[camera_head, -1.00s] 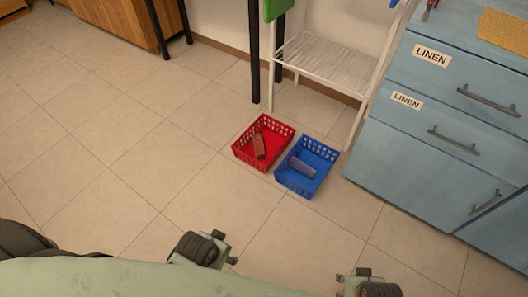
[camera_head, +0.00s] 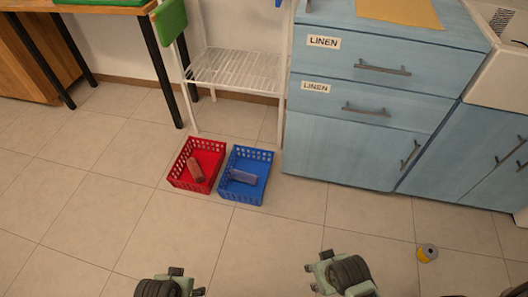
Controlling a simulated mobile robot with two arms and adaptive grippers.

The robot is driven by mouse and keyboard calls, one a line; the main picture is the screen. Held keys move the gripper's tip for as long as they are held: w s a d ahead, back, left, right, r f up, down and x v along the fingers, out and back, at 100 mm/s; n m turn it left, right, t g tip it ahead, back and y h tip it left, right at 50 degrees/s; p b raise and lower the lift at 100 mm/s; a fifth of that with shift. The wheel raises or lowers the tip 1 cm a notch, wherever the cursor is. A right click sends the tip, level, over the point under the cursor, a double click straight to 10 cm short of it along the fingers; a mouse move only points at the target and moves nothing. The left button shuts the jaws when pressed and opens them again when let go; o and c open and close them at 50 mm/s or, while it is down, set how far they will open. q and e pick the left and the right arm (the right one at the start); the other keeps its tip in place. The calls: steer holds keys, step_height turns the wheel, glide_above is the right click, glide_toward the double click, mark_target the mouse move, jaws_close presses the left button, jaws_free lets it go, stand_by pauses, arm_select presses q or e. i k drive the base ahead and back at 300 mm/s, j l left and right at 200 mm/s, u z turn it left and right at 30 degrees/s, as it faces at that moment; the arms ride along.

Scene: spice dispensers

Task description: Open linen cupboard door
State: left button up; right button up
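The blue linen cupboard (camera_head: 345,150) stands at the back right, with two drawers labelled LINEN above a door. The door is shut; its slanting grey handle (camera_head: 411,154) is near the door's right edge.
A red basket (camera_head: 178,180) and a blue basket (camera_head: 228,193), each holding an item, sit on the floor left of the door. A white rack (camera_head: 235,72) stands behind them. Open floor lies before the cupboard.

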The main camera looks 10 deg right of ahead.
mark_target(355, 153)
steer(key=z, duration=1.15)
